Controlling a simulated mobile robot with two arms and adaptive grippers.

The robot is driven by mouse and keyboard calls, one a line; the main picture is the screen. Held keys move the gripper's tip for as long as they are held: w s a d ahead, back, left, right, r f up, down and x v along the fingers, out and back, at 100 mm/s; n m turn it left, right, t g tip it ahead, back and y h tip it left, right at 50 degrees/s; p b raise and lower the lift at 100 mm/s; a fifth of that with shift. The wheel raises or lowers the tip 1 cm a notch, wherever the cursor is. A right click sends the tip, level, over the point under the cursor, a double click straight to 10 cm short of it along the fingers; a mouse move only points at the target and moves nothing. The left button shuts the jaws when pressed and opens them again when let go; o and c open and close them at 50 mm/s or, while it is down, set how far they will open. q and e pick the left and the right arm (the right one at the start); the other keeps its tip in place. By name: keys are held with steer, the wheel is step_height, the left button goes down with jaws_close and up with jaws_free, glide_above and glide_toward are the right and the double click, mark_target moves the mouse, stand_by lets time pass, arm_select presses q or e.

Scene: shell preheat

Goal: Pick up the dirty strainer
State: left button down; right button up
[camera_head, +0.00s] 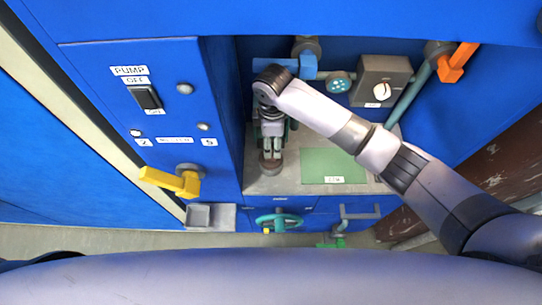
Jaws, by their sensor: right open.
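My right arm comes in from the right, and my right gripper (271,152) points down at the left end of the grey shelf (262,186) in the blue recess. Its jaws are open. A small grey round metal piece (270,167) shows right at the fingertips; it may be the dirty strainer, but I cannot tell for sure. The gripper hides part of it, and I cannot tell whether they touch. A green mat (333,165) with a white label lies on the shelf to the right. My left gripper is not in view.
The blue panel on the left carries a pump switch (147,98) and a yellow lever (170,182). A grey box (381,80), blue valve (307,66) and orange handle (457,62) are at the back. A teal handwheel (279,221) is below the shelf. The mat is bare.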

mark_target(272, 163)
steer(key=shift+s+a+f+p, duration=0.15)
steer(key=shift+f+p, duration=0.55)
steer(key=shift+f, duration=2)
steer(key=shift+c, duration=0.3)
jaws_close()
